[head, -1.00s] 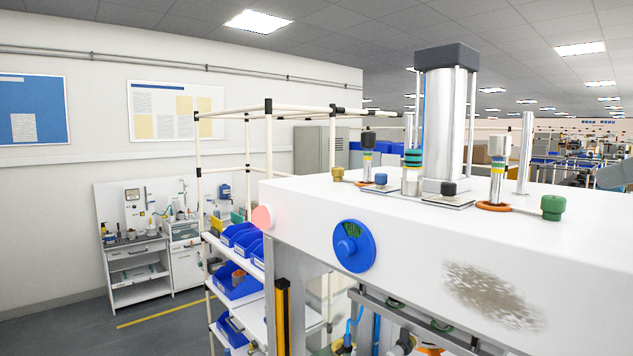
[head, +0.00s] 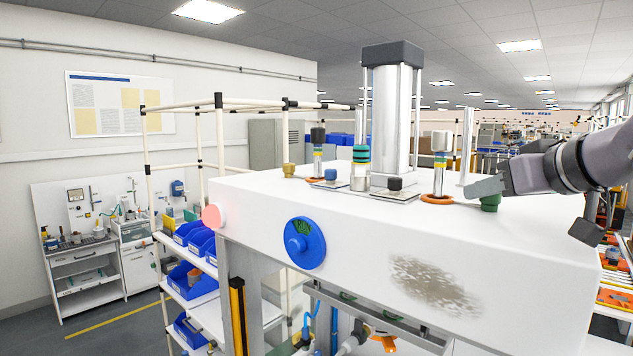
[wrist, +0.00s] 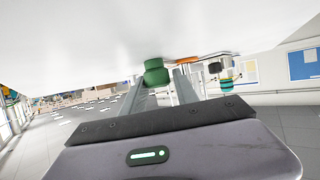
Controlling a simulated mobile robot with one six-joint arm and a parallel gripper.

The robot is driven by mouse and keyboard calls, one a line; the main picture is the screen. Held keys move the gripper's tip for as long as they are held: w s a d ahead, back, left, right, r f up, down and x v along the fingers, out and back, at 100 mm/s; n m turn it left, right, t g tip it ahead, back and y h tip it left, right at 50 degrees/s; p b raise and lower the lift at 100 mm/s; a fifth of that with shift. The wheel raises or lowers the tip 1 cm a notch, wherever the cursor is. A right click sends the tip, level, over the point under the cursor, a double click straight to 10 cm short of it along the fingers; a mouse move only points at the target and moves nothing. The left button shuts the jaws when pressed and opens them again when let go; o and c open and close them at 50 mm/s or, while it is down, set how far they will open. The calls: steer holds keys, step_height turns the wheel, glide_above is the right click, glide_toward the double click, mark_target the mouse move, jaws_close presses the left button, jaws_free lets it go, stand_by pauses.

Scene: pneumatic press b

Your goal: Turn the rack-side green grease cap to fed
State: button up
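A green grease cap (head: 490,203) sits near the right of the press's white top, at the end of a short pipe from an orange-ringed post. My gripper (head: 484,187) reaches in from the right, right at this cap, and partly covers it. In the wrist view the green cap (wrist: 156,74) shows at the tips of my two spread fingers (wrist: 161,80), with the orange ring beyond it. The fingers are apart; I cannot tell whether they touch the cap. No fed mark on the cap is readable.
An olive-yellow cap (head: 288,170), a blue cap (head: 330,174) and a black cap (head: 395,183) stand farther left on the press top. A tall silver cylinder (head: 391,115) rises behind. A pale rack with blue bins (head: 202,243) stands at the left.

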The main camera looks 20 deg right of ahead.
steer(key=shift+d, duration=0.15)
jaws_close()
steer(key=shift+f+m+h+b, duration=0.3)
steer(key=shift+m+h+b, duration=0.25)
steer(key=shift+b, duration=0.65)
steer(key=shift+r+m+g+h, duration=0.2)
steer(key=shift+m+g+h, duration=0.15)
steer(key=shift+h, duration=0.1)
steer(key=shift+o, duration=2.4)
jaws_free()
steer(key=shift+r, duration=0.15)
